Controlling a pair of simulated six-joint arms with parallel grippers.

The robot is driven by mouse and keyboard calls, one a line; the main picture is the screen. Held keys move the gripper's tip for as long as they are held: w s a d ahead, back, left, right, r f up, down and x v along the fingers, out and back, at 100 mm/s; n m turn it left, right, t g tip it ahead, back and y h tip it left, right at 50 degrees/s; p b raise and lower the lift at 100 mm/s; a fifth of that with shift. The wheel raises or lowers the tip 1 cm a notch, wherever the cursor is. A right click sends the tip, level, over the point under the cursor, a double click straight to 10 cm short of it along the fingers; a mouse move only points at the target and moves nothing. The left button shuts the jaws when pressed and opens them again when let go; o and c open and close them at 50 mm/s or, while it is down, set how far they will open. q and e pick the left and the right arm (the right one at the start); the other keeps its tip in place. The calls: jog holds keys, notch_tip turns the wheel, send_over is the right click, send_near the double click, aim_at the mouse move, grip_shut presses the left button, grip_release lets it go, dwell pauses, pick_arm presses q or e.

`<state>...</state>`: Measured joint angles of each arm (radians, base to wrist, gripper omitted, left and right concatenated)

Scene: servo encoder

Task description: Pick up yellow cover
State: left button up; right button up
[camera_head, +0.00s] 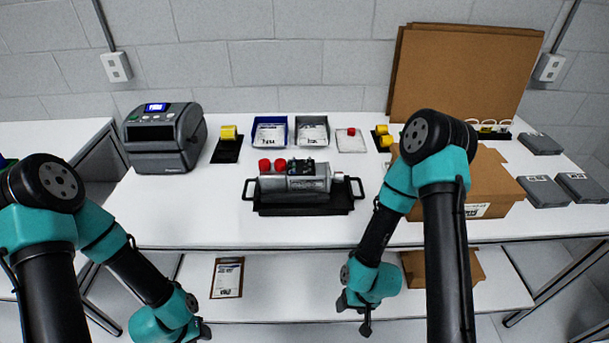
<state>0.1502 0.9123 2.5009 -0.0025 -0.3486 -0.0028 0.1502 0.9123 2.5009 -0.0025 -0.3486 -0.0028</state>
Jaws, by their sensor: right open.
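A yellow part (229,132) sits on a small black tray (227,152) at the left of the table, beside the label printer. More yellow parts (386,141) sit on another small black stand right of centre, partly beside my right arm. I cannot tell which one is the yellow cover. My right gripper (366,327) hangs low in front of the table's front edge, open and empty, apart from all yellow parts. My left gripper (205,331) is at the bottom edge of the picture, mostly hidden by its own wrist; its jaws do not show clearly.
A grey cylindrical servo (310,180) lies in a black handled tray (305,209) at centre. Behind it stand a blue bin (256,121), a grey bin (299,122) and a clear tray with a red cap. A printer (165,140) stands left, cardboard boxes (500,187) right. The table front is clear.

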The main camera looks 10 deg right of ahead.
jog(key=shift+o, duration=0.5)
jog(key=shift+o, duration=1)
jog(key=shift+w+d+r, duration=0.1)
